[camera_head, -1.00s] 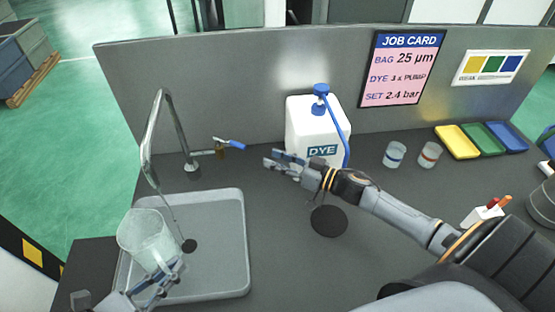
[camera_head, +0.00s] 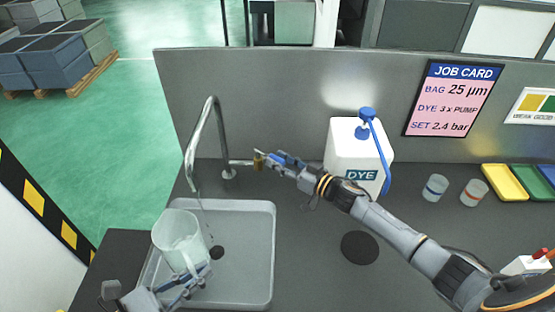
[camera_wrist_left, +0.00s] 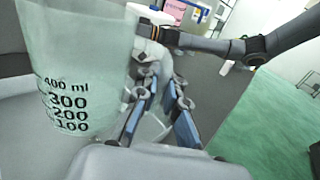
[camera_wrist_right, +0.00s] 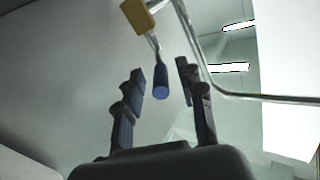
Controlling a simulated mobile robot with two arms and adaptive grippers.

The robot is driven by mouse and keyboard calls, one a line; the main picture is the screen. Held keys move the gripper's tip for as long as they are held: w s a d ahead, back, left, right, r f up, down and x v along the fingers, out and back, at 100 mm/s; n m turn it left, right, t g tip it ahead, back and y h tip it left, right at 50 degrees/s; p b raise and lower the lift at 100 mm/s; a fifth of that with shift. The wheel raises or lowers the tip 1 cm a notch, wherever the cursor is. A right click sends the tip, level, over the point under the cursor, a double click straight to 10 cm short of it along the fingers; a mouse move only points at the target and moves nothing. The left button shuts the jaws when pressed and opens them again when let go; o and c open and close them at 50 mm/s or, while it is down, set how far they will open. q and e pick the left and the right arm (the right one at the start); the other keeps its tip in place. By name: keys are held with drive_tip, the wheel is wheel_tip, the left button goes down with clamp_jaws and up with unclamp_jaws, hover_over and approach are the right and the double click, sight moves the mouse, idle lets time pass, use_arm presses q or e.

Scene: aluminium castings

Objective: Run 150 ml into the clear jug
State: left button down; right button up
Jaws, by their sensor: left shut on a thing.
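The clear jug (camera_head: 178,238) is upright over the sink (camera_head: 262,240), below and slightly left of the tap's spout (camera_head: 190,170). My left gripper (camera_head: 196,280) is shut on its handle. In the left wrist view the jug (camera_wrist_left: 75,60) shows black marks from 100 to 400 ml, and I can make out no water level. My right gripper (camera_head: 272,160) is at the tap's lever. In the right wrist view its fingers (camera_wrist_right: 162,85) are apart, with the lever's blue end (camera_wrist_right: 160,82) between them, seemingly untouched. A thin line hangs below the spout; I cannot tell whether it is water.
A white DYE container (camera_head: 345,150) with a blue pump stands right of the tap. Two small cups (camera_head: 435,188) and coloured trays (camera_head: 503,182) are further right. A dark round mat (camera_head: 360,247) lies on the counter. A grey panel (camera_head: 290,80) closes off the back.

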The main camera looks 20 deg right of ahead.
drive_tip(key=shift+w+a, duration=0.3)
drive_tip(key=shift+w, duration=0.15)
clamp_jaws()
drive_tip(key=shift+w+d+n+g+y, duration=0.25)
drive_tip(key=shift+d+n+g+y, duration=0.2)
drive_tip(key=shift+n+g+y, duration=0.5)
drive_tip(key=shift+m+t, duration=0.25)
